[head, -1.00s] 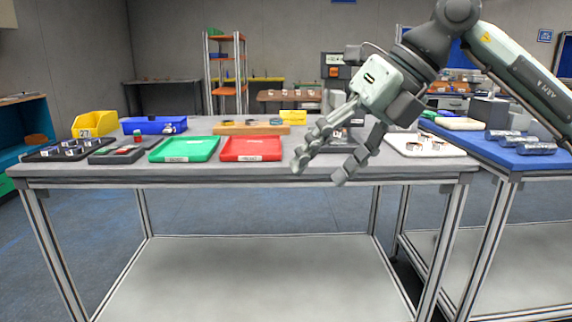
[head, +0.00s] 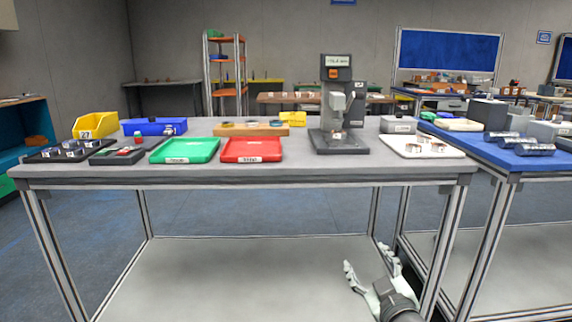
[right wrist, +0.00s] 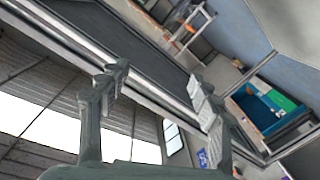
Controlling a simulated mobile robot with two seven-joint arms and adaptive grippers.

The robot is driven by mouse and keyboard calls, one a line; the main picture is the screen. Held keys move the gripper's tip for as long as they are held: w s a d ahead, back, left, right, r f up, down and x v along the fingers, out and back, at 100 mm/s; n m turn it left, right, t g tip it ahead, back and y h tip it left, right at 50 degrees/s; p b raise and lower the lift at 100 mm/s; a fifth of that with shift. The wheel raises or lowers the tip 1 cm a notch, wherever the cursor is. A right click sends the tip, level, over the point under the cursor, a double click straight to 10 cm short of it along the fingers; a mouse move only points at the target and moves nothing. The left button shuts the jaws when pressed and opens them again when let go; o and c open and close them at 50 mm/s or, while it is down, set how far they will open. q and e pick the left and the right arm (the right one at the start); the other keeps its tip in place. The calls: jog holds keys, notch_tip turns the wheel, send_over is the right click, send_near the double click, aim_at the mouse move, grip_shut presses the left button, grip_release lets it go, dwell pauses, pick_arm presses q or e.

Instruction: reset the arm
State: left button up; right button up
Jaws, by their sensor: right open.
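My right gripper (head: 368,272) is low in the head view, in front of the table and below its top. It is open and empty, with its fingers spread. In the right wrist view its two fingers (right wrist: 160,95) stand apart with nothing between them, and the table's edge shows tilted behind them. My left gripper is not in view.
The grey table (head: 330,176) holds a green tray (head: 184,150), a red tray (head: 252,149), a dark device on a stand (head: 338,140) and a white tray (head: 420,153). A blue-topped table (head: 500,155) stands at right. A lower shelf (head: 240,270) is empty.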

jog(key=s+d+f+m+g+h, duration=0.2)
jog(key=s+d+f+g, duration=0.15)
jog(key=s+f, duration=0.55)
jog(key=s+d+f+m+g+h, duration=0.1)
jog(key=s+d+f+m+g, duration=0.25)
jog(key=f, duration=0.95)
jog(key=s+f+g, duration=0.3)
jog(key=s+f, duration=0.3)
jog(key=s, duration=0.4)
jog(key=s+d+f+g, duration=0.1)
jog(key=s+f+g, duration=0.3)
jog(key=s, duration=0.7)
notch_tip(320, 180, down, 2)
jog(key=shift+s+d+f, duration=0.1)
jog(key=shift+s+d, duration=0.1)
jog(key=shift+s, duration=0.1)
